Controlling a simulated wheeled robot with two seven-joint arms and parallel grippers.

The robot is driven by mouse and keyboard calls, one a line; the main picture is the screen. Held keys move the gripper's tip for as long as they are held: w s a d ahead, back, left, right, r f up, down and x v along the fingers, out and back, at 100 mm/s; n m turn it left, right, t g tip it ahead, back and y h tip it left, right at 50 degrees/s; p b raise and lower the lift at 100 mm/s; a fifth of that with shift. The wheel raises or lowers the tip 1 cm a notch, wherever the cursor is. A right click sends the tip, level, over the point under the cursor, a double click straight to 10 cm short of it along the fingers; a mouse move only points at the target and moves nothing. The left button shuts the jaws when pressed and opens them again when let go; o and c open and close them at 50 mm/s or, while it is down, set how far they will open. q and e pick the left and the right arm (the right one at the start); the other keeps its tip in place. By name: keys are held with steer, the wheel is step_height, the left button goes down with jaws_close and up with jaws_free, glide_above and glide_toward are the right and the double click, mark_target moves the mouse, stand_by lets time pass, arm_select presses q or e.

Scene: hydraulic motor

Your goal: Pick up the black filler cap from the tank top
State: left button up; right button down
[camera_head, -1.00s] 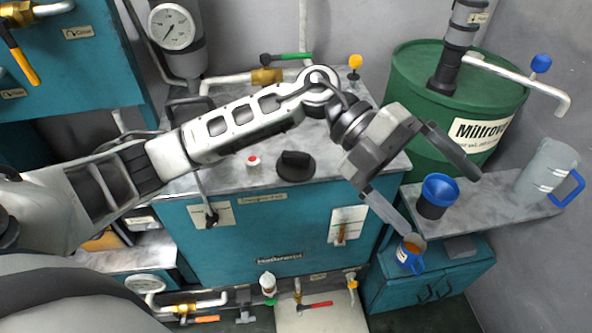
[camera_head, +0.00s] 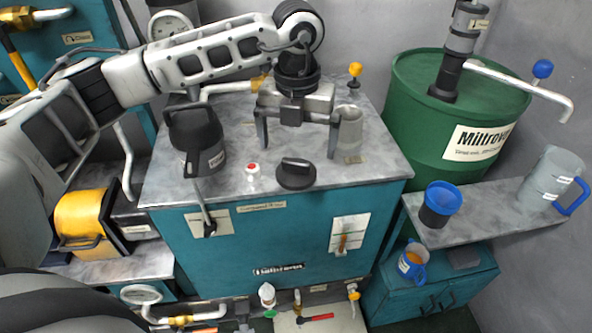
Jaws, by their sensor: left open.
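The black filler cap (camera_head: 296,173) sits on the grey top of the teal tank (camera_head: 375,170), near its front edge. It is round with a raised grip bar. My left gripper (camera_head: 297,146) is above and behind the cap in the picture, with its two fingers spread wide and pointing down. Nothing is between the fingers, and they look apart from the cap. My right gripper is not in view.
A small red-topped fitting (camera_head: 253,169) stands left of the cap, and a black pot-like part (camera_head: 198,143) farther left. A grey cylinder (camera_head: 348,132) stands close to the right finger.

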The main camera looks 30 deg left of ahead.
mark_target(296, 160)
arm_select(q)
step_height(296, 160, down, 3)
steer(key=shift+r, duration=0.1)
steer(key=f, duration=0.1)
steer(key=f+p, duration=0.1)
steer(key=f, duration=0.2)
steer(key=shift+w+a, duration=0.25)
steer(key=shift+w, duration=0.1)
steer(key=shift+f, duration=0.65)
steer(key=c, duration=1.1)
